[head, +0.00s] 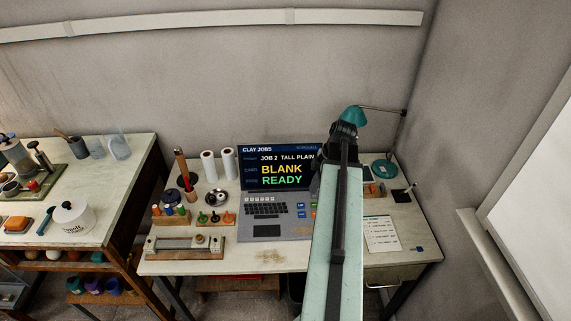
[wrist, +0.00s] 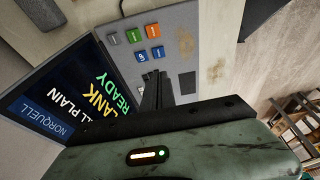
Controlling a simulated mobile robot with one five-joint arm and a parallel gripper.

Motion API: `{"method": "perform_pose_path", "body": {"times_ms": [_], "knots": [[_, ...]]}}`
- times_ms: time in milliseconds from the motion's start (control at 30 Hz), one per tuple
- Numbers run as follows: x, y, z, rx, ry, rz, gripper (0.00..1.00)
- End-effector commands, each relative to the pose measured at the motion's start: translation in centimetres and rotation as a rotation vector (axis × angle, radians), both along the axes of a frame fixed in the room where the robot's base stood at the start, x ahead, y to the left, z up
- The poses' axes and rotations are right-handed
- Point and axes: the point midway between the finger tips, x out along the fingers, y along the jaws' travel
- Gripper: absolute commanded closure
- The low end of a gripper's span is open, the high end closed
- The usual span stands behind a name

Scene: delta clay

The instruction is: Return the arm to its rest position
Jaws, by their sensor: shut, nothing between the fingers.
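My arm (head: 338,235), pale green with a black strip, reaches forward from the bottom of the head view over the desk. Its dark end stands in front of the right side of the laptop (head: 262,208). The fingers are hidden in the head view. In the wrist view my gripper (wrist: 157,88) shows as two dark fingers close together, shut and empty. Beyond them is the laptop's grey deck (wrist: 190,55) with coloured keys, and its screen shows at the left. I cannot tell the exact gap between fingers and laptop.
The desk (head: 260,258) holds a wooden-based fixture (head: 185,247), white rolls (head: 208,164), a teal lamp (head: 384,168) and a paper sheet (head: 381,233). A second bench (head: 115,185) with tools and a white tub (head: 73,222) stands left. Walls close off the back and right.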

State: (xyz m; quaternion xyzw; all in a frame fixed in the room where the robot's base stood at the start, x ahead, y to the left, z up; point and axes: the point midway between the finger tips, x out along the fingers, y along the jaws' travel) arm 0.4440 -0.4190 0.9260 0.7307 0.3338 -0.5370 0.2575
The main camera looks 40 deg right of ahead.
Motion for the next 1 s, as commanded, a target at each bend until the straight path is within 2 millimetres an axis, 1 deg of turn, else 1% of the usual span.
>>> {"method": "perform_pose_path", "body": {"times_ms": [167,233,267,367,400,467,500,567,600,667,700,767,800,867,900,967,1000], "knots": [[0.3,0.3,0.0,0.000,0.000,0.007,1.00],[1.7,1.7,0.0,0.000,0.000,0.042,1.00],[2.7,2.8,0.0,0.001,0.000,0.068,1.00],[7.3,8.6,0.0,0.001,0.000,0.195,1.00],[9.0,11.7,0.0,-0.002,0.002,0.258,1.00],[11.3,16.5,-0.1,-0.011,0.010,0.355,1.00],[12.4,19.7,-0.2,-0.019,0.018,0.408,1.00],[13.6,24.4,-0.3,-0.030,0.041,0.448,1.00],[14.1,27.4,-0.4,-0.038,0.060,0.454,1.00],[14.6,31.6,-0.5,-0.053,0.093,0.433,1.00],[14.6,34.3,-0.6,-0.065,0.117,0.402,1.00],[14.4,38.0,-0.7,-0.084,0.152,0.330,1.00],[14.2,40.2,-0.8,-0.098,0.174,0.258,1.00],[13.8,42.4,-0.9,-0.119,0.202,0.134,1.00],[13.5,43.3,-0.9,-0.130,0.216,0.039,1.00],[13.1,43.8,-1.0,-0.141,0.236,-0.116,1.00],[13.0,43.5,-1.0,-0.145,0.246,-0.230,1.00]]}}
